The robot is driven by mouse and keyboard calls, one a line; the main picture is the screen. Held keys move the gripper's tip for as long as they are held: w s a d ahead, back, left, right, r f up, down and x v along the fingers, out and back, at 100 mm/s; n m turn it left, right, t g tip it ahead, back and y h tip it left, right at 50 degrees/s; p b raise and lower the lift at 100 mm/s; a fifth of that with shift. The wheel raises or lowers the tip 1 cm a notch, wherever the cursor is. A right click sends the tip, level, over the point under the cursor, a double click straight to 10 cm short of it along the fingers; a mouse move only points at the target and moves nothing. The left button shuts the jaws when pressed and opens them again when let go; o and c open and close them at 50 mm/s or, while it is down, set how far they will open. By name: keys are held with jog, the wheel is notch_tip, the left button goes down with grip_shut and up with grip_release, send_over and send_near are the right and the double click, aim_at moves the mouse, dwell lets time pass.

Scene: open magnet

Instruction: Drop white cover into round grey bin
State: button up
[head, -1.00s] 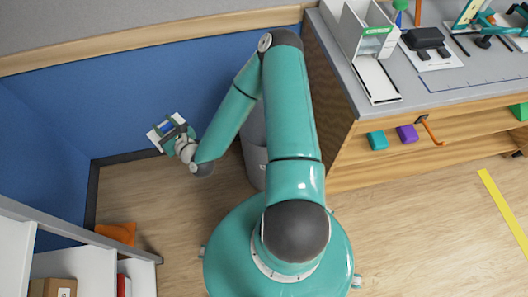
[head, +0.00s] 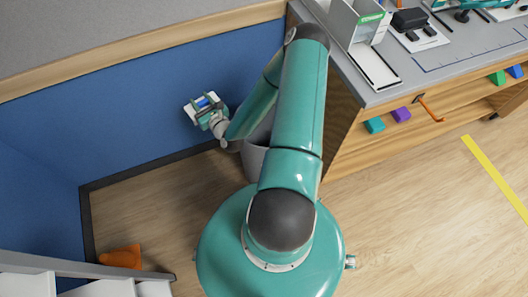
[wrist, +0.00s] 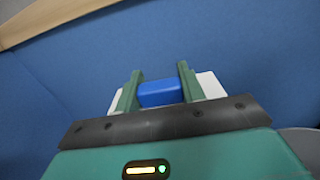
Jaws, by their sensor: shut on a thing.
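The white cover (head: 203,105) is held at my gripper (head: 208,104), to the left of the bin in the head view. In the wrist view my gripper's two green fingers (wrist: 158,90) are closed on a blue block-like part (wrist: 160,93), and the white cover (wrist: 211,86) shows on both sides behind them. The round grey bin (head: 254,160) stands on the floor between the blue wall and the workbench. My arm hides much of it, including most of its opening. A grey rounded edge at the lower right of the wrist view may be the bin.
A blue wall (head: 110,130) with a wooden top rail runs behind my gripper. A workbench (head: 340,130) with shelves stands to the right. An orange cone (head: 122,257) and a white shelf unit (head: 100,287) are at lower left. Floor between is clear.

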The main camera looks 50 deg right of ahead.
jog(key=s+d+f+m+g+h, duration=0.1)
jog(key=s+d+f+m+h, duration=0.1)
jog(key=s+d, duration=0.65)
jog(key=s+d+f+m+g+h, duration=0.1)
jog(key=s+d+f+h, duration=0.1)
jog(key=s+d, duration=0.65)
notch_tip(320, 180, down, 6)
jog(key=w+d, duration=0.2)
jog(key=shift+w+d, duration=0.15)
jog(key=shift+d, duration=0.1)
jog(key=o, duration=1)
jog(key=shift+o, duration=0.2)
jog(key=v, duration=1.4)
jog(key=shift+w+f, duration=0.1)
